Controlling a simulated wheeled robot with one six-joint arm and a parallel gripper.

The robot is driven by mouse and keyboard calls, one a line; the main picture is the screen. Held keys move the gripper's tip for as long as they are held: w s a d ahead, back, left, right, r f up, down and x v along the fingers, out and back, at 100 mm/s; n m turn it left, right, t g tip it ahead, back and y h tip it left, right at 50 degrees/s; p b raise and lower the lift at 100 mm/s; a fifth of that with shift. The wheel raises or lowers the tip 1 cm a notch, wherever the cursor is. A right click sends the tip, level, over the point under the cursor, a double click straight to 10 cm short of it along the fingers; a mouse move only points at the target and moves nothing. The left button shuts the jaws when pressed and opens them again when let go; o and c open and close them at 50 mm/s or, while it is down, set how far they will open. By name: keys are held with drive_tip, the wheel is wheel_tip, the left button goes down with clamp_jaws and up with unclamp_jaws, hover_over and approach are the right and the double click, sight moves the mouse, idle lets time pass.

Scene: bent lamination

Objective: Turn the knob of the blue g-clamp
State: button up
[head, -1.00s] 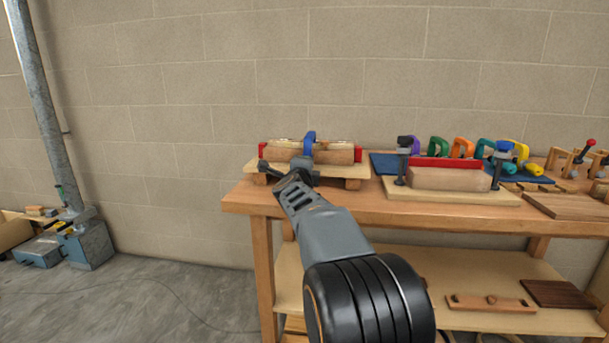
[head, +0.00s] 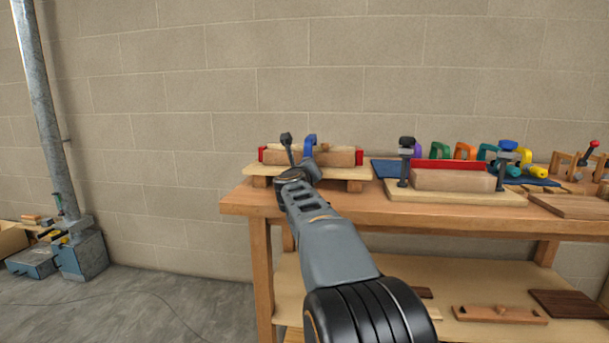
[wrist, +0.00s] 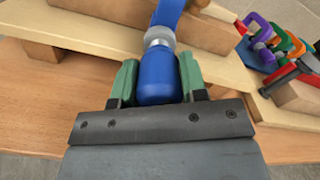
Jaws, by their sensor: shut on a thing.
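The blue g-clamp (head: 309,145) sits over a wooden form with red ends on the left of the bench, its arched frame showing above the wood. In the head view my gripper (head: 297,175) is at the front of the form and hides the knob.
The form (head: 335,156) rests on a raised light board (head: 352,172) on the bench (head: 385,209). To the right stands a second form with dark clamps (head: 450,180). Several coloured g-clamps (head: 465,151) lie behind it on a blue mat. A pipe (head: 43,110) stands far left.

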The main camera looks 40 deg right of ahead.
drive_tip(key=m+b, duration=0.3)
drive_tip(key=m, duration=0.4)
drive_tip(key=shift+f, duration=0.1)
drive_tip(key=m+b, duration=0.1)
drive_tip(key=m, duration=0.3)
drive_tip(key=shift+w+b, duration=0.1)
drive_tip(key=shift+b, duration=0.2)
drive_tip(key=m, duration=0.3)
drive_tip(key=shift+m+b, duration=0.3)
drive_tip(key=m, duration=1)
drive_tip(key=shift+r, duration=0.2)
drive_tip(key=shift+a+m, duration=0.1)
drive_tip(key=shift+m, duration=0.3)
drive_tip(key=o, duration=0.9)
drive_tip(key=shift+w, duration=0.1)
